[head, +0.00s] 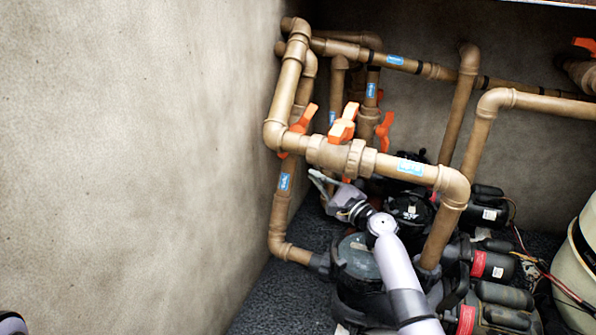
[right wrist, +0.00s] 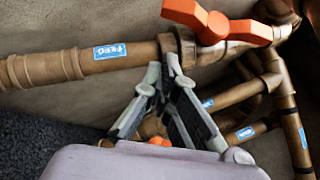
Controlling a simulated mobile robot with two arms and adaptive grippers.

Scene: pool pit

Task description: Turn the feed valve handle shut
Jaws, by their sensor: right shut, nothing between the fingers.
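The orange feed valve handle (head: 343,123) sits on top of a tan valve body (head: 335,155) on the front horizontal pipe. In the right wrist view the handle (right wrist: 217,24) is at the top, and a blue label reading FEED (right wrist: 110,50) is on the pipe to its left. My right gripper (head: 318,180) is below that pipe and the valve body, apart from the handle. In the right wrist view its fingertips (right wrist: 167,72) are close together and empty, just below the valve collar in the picture. My left gripper is not in view.
Other orange handles (head: 383,132) and tan pipes crowd behind the valve. Black pumps (head: 490,268) and a strainer lid (head: 356,258) fill the floor below. A beige tank (head: 580,262) stands at the right edge. A bare wall (head: 130,150) is on the left.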

